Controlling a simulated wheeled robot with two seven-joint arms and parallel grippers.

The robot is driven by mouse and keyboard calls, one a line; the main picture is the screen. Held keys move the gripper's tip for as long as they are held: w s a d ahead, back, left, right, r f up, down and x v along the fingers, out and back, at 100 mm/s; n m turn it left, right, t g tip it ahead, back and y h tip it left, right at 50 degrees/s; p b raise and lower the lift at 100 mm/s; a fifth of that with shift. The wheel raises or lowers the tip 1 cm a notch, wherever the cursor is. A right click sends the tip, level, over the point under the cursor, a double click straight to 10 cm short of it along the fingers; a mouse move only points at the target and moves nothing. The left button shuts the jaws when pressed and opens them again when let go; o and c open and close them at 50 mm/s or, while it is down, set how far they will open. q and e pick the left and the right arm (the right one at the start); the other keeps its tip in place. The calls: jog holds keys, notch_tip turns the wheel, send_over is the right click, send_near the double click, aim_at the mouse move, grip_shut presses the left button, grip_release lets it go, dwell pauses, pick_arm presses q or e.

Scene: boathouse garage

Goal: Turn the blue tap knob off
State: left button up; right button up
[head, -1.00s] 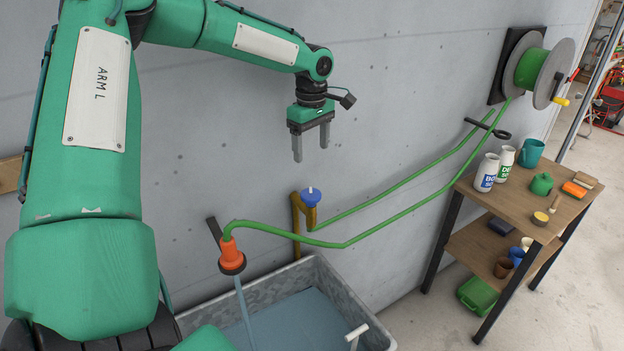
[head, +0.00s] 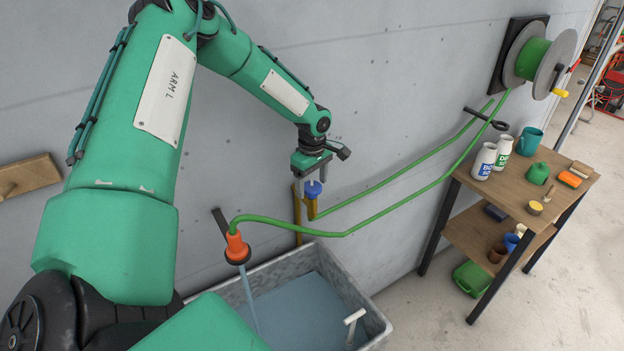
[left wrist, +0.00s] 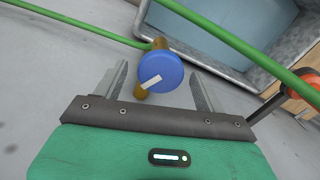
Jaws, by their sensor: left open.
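The blue tap knob (head: 314,188) sits on top of a brass tap (head: 311,208) by the grey wall. In the left wrist view the knob (left wrist: 160,73) is a round blue disc with a white mark, and it lies between the two finger lines. My left gripper (head: 312,192) points down over the knob, with its fingers on either side of it. In the left wrist view the gripper (left wrist: 158,88) is open, with gaps on both sides of the knob. Water runs from the orange hose nozzle (head: 236,247) into the trough. My right gripper is not in view.
A grey metal trough (head: 372,318) with water stands below the tap. A green hose (head: 400,205) runs from the tap area up to a wall reel (head: 540,60). A wooden shelf table (head: 515,190) with bottles and cups stands at the right.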

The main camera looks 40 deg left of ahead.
pick_arm(q)
jog(key=shift+f, duration=0.1)
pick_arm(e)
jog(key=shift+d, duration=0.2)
pick_arm(q)
jog(key=shift+c, duration=0.2)
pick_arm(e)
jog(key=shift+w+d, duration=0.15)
